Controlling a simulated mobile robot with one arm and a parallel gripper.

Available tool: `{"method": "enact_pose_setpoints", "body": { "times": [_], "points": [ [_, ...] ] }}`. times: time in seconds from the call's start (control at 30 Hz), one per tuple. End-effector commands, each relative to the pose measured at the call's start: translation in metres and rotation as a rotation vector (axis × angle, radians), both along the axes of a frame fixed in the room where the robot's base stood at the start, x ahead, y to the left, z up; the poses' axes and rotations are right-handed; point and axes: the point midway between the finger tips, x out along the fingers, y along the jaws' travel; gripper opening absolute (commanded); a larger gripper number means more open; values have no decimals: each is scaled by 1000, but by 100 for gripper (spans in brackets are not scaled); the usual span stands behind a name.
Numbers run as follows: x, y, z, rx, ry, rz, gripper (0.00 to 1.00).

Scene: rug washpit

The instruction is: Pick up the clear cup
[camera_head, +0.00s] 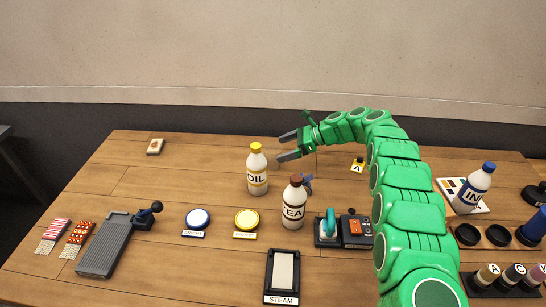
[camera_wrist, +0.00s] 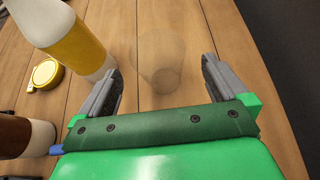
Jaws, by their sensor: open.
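The clear cup (camera_wrist: 160,55) is a faint, see-through shape on the wooden table in the wrist view. It shows just ahead of my gripper (camera_wrist: 160,72), between the lines of the two fingers. My gripper is open and empty, and I see no finger touching the cup. In the head view my gripper (camera_head: 281,147) reaches left, just right of the OIL bottle. I cannot make out the cup there.
The OIL bottle (camera_head: 257,172) stands close by my left finger in the wrist view (camera_wrist: 85,45). The TEA bottle (camera_head: 294,203) stands nearer the front. The back left table (camera_head: 200,150) is mostly clear.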

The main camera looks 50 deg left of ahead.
Motion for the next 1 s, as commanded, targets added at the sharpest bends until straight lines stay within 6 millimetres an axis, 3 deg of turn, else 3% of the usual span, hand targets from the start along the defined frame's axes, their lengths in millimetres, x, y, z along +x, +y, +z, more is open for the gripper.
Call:
{"method": "enact_pose_setpoints", "body": {
  "times": [0.43, 0.7, 0.77, 1.0],
  "points": [
    [-30, 27, -24, -1, 0, 0, 100],
    [-33, 31, -26, 0, -1, -2, 100],
    [-32, 31, -26, 0, -1, -2, 94],
    [-32, 31, -25, 0, -1, -2, 57]
  ]
}}
